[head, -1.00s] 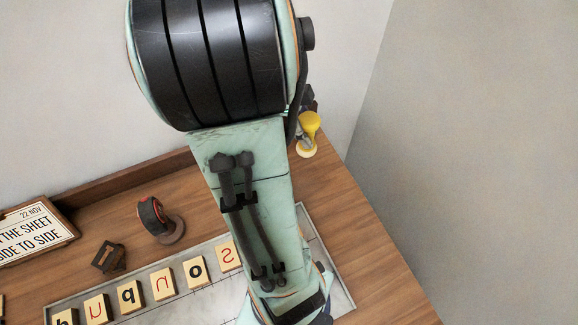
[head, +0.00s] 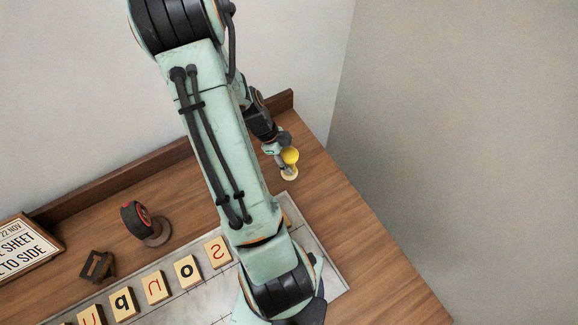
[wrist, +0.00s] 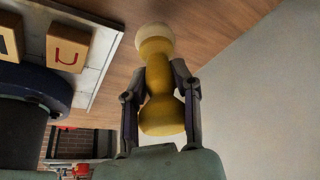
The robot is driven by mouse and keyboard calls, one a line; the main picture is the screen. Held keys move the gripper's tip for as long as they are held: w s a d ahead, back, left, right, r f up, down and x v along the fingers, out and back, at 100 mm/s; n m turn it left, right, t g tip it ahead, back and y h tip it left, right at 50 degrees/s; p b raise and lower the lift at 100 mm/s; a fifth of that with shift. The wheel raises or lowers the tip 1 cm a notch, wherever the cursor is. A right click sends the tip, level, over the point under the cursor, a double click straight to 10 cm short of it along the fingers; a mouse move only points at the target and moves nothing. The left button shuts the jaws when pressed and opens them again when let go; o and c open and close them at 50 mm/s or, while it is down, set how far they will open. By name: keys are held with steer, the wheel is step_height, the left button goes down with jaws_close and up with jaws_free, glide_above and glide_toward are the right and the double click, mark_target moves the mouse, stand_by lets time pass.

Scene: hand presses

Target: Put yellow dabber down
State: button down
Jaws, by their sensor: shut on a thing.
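The yellow dabber (head: 290,156) has a rounded yellow handle and a pale cream pad at its lower end. It is at the back right of the wooden table, beyond the metal plate's far right corner. My gripper (head: 279,151) is shut on the handle, partly hidden by my arm in the head view. In the wrist view my gripper (wrist: 158,85) has one finger on each side of the dabber (wrist: 156,60). The pad points at the wood. I cannot tell whether it touches.
A metal plate (head: 332,270) bears a row of letter tiles (head: 187,271). A raised wooden ledge (head: 115,182) runs along the back. Bare wood surrounds the dabber.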

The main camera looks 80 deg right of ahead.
steer(key=shift+f, duration=1.35)
steer(key=c, duration=0.8)
jaws_free()
steer(key=shift+f, duration=0.1)
steer(key=shift+o, duration=0.2)
